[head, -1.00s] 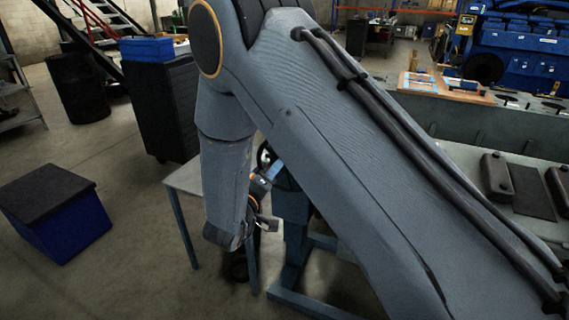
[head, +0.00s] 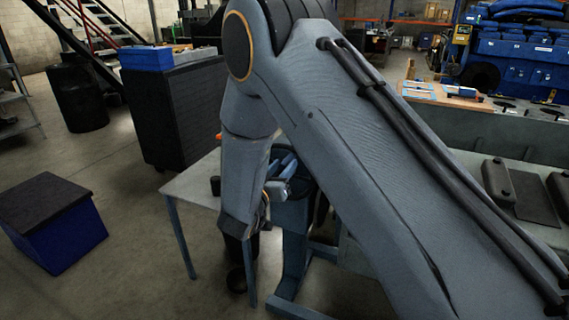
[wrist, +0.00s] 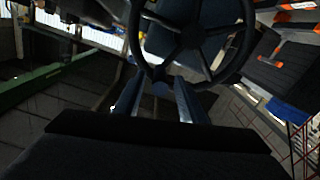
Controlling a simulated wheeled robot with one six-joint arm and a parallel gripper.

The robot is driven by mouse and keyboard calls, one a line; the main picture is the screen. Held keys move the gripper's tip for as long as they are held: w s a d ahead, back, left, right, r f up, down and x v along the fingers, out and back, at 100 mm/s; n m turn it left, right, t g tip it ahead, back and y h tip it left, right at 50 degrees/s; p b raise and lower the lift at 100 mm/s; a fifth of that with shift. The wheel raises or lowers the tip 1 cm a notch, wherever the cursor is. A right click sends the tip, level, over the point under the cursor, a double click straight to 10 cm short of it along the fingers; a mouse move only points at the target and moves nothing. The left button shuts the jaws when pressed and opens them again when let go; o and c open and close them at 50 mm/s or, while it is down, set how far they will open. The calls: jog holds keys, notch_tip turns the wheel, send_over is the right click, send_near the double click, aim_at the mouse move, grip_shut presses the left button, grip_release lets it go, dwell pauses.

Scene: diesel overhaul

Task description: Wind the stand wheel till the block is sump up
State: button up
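The dark stand wheel (wrist: 197,68) fills the top middle of the wrist view, with its round rim and spokes facing me. My gripper (wrist: 157,90) is below it, its two blue-grey fingers apart on either side of the lowest part of the rim. I cannot tell whether they touch the rim. The blue-grey stand (head: 291,220) shows partly beside my forearm. I cannot make out the engine block or which way its sump faces.
A pale table (head: 190,187) stands left of the stand. A dark cabinet (head: 178,105) with a blue bin (head: 146,57) on top is behind it. A blue box with a black lid (head: 50,222) is on the floor at left. Open floor lies between.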

jog(key=shift+x, duration=0.9)
